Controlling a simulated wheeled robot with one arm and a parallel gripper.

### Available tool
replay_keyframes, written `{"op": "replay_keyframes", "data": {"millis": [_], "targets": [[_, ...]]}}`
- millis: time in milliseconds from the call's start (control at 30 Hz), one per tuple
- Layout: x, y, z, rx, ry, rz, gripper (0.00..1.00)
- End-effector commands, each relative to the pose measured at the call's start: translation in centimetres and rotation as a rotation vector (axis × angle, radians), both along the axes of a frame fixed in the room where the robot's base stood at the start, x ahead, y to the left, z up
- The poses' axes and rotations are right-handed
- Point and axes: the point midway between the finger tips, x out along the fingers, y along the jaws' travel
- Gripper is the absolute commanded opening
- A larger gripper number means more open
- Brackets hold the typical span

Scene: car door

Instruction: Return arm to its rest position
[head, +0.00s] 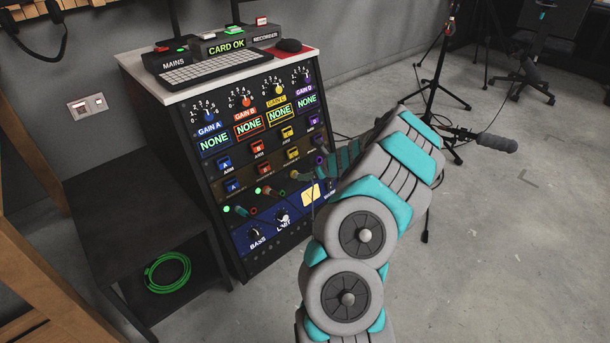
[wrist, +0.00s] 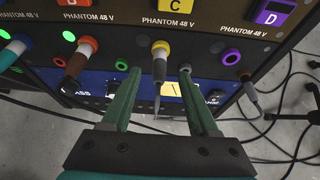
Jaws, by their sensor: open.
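My arm, grey and teal, reaches from the bottom of the head view up to the front of the equipment rack (head: 272,190). A plug in the yellow-ringed socket (wrist: 160,48) stands between the fingers, with a visible gap on each side. The purple-ringed socket (wrist: 231,57) looks empty.
A grey plug (wrist: 250,92) with a dark cable hangs at the right. A black side table (head: 130,205) stands left of the rack, with a green cable coil (head: 167,272) low down. A microphone stand (head: 436,90) is behind my arm.

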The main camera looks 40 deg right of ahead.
Motion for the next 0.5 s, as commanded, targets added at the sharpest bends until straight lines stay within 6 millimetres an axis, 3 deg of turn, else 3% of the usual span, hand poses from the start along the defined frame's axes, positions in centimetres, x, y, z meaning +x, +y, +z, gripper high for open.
{"op": "replay_keyframes", "data": {"millis": [200, 500], "targets": [[-2.3, -0.3, 2.2, -0.002, -0.002, -0.001, 0.60], [-3.2, -0.3, 2.8, 0.000, 0.000, 0.000, 0.60]]}}
